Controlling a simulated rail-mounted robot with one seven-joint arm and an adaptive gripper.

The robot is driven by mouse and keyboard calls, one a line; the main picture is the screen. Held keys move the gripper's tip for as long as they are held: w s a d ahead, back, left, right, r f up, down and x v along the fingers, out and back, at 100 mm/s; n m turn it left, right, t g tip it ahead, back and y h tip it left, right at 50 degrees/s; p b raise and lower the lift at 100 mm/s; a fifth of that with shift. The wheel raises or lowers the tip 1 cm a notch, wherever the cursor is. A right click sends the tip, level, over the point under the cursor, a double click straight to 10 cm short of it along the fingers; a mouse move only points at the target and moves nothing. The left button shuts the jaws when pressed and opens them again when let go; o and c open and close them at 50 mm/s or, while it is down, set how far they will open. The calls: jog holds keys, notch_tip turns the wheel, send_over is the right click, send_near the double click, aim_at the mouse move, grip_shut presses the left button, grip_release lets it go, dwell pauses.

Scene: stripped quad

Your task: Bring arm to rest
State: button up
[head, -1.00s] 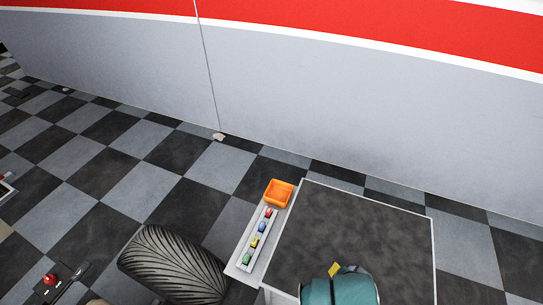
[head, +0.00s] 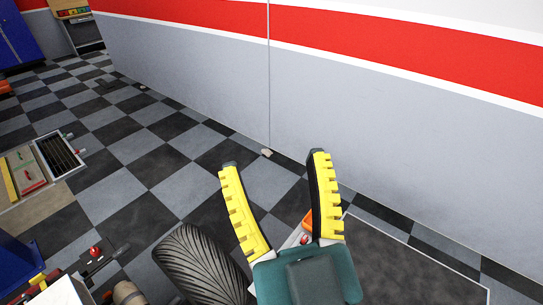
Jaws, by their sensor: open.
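My gripper (head: 280,200) is at the lower middle of the head view. Its two yellow toothed fingers stand wide apart, pointing up the picture from a teal body. Nothing is between the fingers. The gripper hides most of the narrow tray and the orange bin (head: 307,222), of which only a small part shows beside the right finger.
A dark-topped table (head: 400,262) with a pale edge is at the lower right, its visible top bare. A black tyre (head: 200,265) is left of my gripper. A grey wall with a red stripe (head: 400,60) runs behind. Checkered floor (head: 150,150) lies open at left.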

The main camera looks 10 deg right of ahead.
notch_tip(320, 180, up, 28)
jog(key=p, duration=2.8)
